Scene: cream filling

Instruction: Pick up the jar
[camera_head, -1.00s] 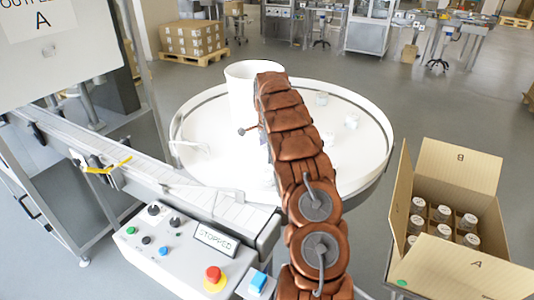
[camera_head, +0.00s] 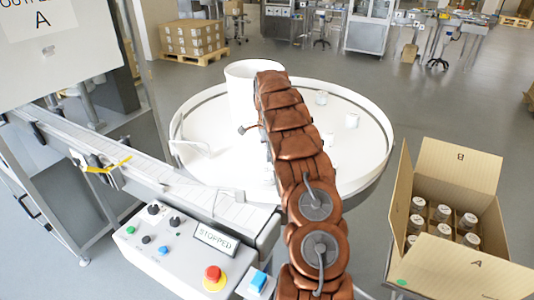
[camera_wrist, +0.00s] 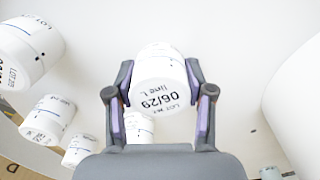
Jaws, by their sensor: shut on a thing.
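A white jar (camera_wrist: 160,85) with the print "06/29" on its end sits between the two fingers of my gripper (camera_wrist: 160,100) in the wrist view. The purple-lined fingers are shut on its sides. Another white jar (camera_wrist: 139,126) shows just behind and below it, partly covered by a finger. In the head view my arm hides my gripper and the held jar. Other white jars (camera_head: 352,120) stand on the round white table (camera_head: 378,165).
More jars (camera_wrist: 30,52) lie to the left in the wrist view. A large white cylinder (camera_head: 240,92) stands on the table. A conveyor (camera_head: 165,185) and a control panel (camera_head: 185,252) are at the left. An open carton (camera_head: 462,165) with several jars is at the right.

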